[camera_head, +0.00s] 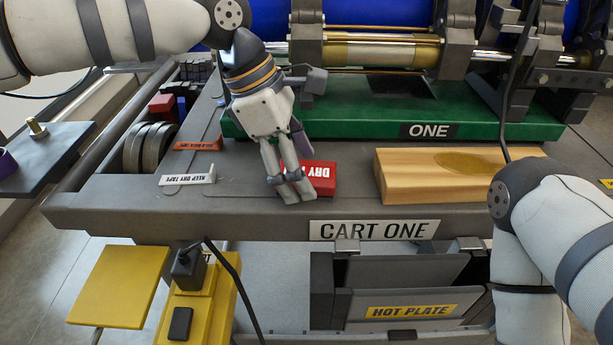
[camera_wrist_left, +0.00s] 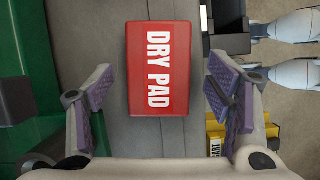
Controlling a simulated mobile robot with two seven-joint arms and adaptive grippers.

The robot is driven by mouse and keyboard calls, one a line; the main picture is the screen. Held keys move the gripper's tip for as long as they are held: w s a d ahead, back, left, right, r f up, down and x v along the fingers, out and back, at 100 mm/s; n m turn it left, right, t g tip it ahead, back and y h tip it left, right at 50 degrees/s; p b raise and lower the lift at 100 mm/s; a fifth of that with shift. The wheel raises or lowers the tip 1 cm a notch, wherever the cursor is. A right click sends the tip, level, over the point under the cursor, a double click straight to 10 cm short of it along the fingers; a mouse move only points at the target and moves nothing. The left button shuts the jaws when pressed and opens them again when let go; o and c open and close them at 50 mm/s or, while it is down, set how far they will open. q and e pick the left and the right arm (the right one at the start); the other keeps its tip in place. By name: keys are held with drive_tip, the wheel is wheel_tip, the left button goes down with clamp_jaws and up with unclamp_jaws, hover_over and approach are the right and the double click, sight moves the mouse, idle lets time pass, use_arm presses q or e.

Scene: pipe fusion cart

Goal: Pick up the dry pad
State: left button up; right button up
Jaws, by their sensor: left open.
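The dry pad is a red block with white "DRY PAD" lettering (camera_wrist_left: 138,95). In the head view the dry pad (camera_head: 319,179) lies on the grey cart top, partly hidden by my left gripper (camera_head: 291,190). In the left wrist view my left gripper (camera_wrist_left: 160,120) is open, with one purple-padded finger on each side below the dry pad's near end. Nothing is between its fingertips that I can tell as held. My right arm shows at the right of the head view, but its gripper is not visible.
A wooden block (camera_head: 400,184) lies right of the pad. The green base marked ONE (camera_head: 350,122) stands behind it. The cart's front edge with the CART ONE sign (camera_head: 372,230) is close in front.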

sight(317, 174)
use_arm(q)
drive_tip(key=shift+d+f, duration=0.2)
drive_tip(key=shift+f, duration=0.2)
drive_tip(key=c, duration=1.2)
use_arm(e)
drive_tip(key=shift+w, duration=0.1)
use_arm(q)
drive_tip(key=shift+c, duration=0.2)
drive_tip(key=shift+r, duration=0.1)
drive_tip(key=shift+w+r, duration=0.1)
drive_tip(key=shift+r, duration=0.2)
drive_tip(key=r, duration=0.3)
drive_tip(key=shift+s+r, duration=0.2)
drive_tip(key=shift+s, duration=0.15)
drive_tip(key=s+d+r+p, duration=0.2)
drive_tip(key=s+r, duration=0.6)
drive_tip(key=s, duration=0.5)
drive_tip(key=shift+s+r, duration=0.15)
drive_tip(key=shift+r, duration=0.25)
use_arm(e)
drive_tip(key=w+r+t, duration=0.1)
drive_tip(key=w+r, duration=0.1)
drive_tip(key=shift+w+r, duration=0.3)
drive_tip(key=shift+r, duration=0.05)
